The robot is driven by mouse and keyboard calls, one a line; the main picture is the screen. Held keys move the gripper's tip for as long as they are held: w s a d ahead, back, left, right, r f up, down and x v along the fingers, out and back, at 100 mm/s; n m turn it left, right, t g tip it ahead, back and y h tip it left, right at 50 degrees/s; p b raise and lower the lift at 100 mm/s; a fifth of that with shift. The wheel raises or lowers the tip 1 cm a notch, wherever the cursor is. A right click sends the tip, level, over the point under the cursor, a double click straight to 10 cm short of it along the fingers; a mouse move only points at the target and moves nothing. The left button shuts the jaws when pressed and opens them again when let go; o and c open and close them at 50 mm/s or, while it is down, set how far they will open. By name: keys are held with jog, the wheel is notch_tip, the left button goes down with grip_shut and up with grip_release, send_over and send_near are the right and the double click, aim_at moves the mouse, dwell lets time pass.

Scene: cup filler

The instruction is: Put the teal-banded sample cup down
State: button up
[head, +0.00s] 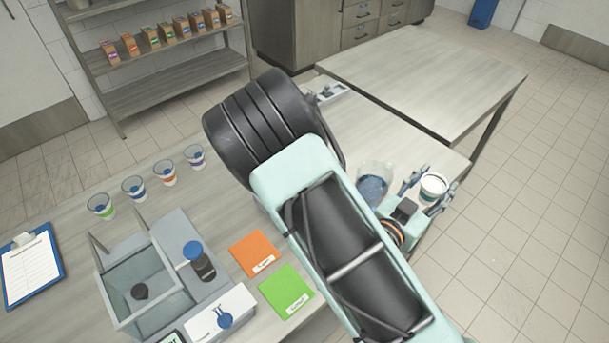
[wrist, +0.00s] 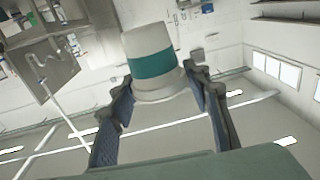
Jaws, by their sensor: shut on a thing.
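The teal-banded sample cup (wrist: 152,62) is white with one wide teal band. In the wrist view it sits between the two fingers of my gripper (wrist: 160,108), which is shut on it near the wide end. In the head view the cup (head: 433,187) is at the right, its round top facing up, and its band cannot be made out. My gripper (head: 428,190) holds it beside the right end of the counter. I cannot tell its height or whether it is over the counter.
An orange card (head: 254,252) and a green card (head: 287,290) lie on the counter (head: 215,215). Several banded cups (head: 134,187) stand at left, near a clear-walled box (head: 148,285) and a clipboard (head: 31,263). A clear vessel (head: 373,183) stands near my gripper. A bare table (head: 425,75) is behind.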

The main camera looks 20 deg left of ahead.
jog(key=s+a+r+n+y, duration=0.1)
jog(key=s+a+y, duration=0.3)
jog(key=a, duration=0.6)
jog(key=s+a+r+n+y, duration=0.2)
jog(key=s+a+n+y, duration=0.2)
jog(key=s+a, duration=0.3)
jog(key=s+a+r+n+y, duration=0.2)
jog(key=s+a, duration=0.4)
jog(key=a, duration=0.8)
jog(key=n+y, duration=0.1)
jog(key=y, duration=0.1)
jog(key=shift+s+a+t+y, duration=0.25)
jog(key=shift+a+t+y, duration=0.05)
jog(key=shift+a, duration=0.05)
